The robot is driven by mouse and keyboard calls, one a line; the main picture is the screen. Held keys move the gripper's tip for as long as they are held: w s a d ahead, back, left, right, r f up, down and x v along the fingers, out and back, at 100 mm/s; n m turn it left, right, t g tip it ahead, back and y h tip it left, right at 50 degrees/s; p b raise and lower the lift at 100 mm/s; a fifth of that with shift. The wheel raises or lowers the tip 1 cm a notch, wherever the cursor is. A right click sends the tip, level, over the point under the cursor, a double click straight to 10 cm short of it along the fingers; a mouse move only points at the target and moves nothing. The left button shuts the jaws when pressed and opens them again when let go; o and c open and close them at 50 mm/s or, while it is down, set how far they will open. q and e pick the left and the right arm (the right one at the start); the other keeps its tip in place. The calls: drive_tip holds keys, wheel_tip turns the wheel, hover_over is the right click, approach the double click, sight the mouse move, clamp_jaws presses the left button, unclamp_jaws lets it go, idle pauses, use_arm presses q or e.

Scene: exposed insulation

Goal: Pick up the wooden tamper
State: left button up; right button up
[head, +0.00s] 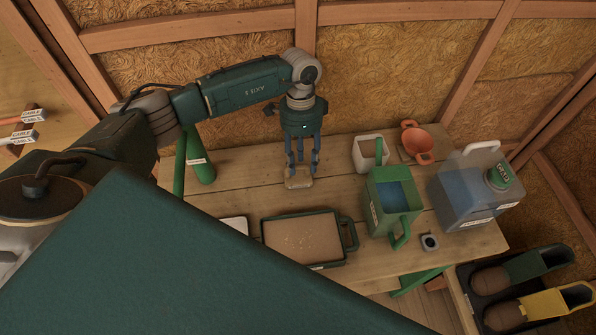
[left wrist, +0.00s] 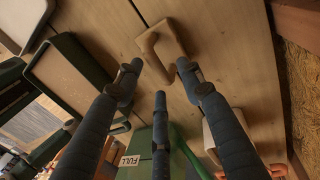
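The wooden tamper (head: 298,180) is a small pale block on the wooden workbench, below my left gripper. In the left wrist view the tamper (left wrist: 152,44) shows a loop-like handle, just beyond the fingertips. My left gripper (head: 302,168) points down over it, with its dark blue fingers spread apart. In the left wrist view my left gripper (left wrist: 158,82) has nothing between its fingers. Whether a fingertip touches the tamper is hard to tell. My right gripper is not in view.
A sand-filled tray (head: 347,238) lies in front of the tamper. Bare bench (head: 245,168) surrounds the tamper.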

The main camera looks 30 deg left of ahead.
sight(303, 177)
use_arm(q)
drive_tip(key=shift+s+d+f, duration=0.2)
drive_tip(key=shift+f, duration=1)
drive_tip(key=c, duration=0.3)
clamp_jaws()
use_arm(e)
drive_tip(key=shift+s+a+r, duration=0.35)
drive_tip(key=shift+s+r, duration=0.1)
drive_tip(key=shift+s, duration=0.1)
use_arm(q)
drive_tip(key=shift+r, duration=0.1)
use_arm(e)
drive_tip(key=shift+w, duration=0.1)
